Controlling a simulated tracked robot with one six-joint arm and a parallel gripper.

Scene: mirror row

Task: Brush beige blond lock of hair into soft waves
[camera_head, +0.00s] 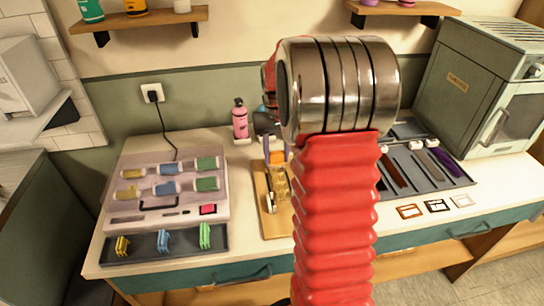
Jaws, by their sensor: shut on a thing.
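A beige blond lock of hair (279,183) lies on a wooden board (268,226) in the middle of the counter. A metal clip shows at its lower left end. My gripper (270,152) is above the far end of the board, partly hidden behind my red arm. It is shut on a small orange thing, seemingly the brush (278,157), just beyond the upper end of the lock. Whether the brush touches the hair cannot be told. The right side of the board is hidden by my arm.
A roller case (125,212) with several rollers stands left, with a dark tray (140,248) of coloured clips before it. A tray of brushes and combs (426,170) lies right, near small framed swatches (436,206) and a grey-green cabinet (470,90). A pink bottle (240,122) stands behind.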

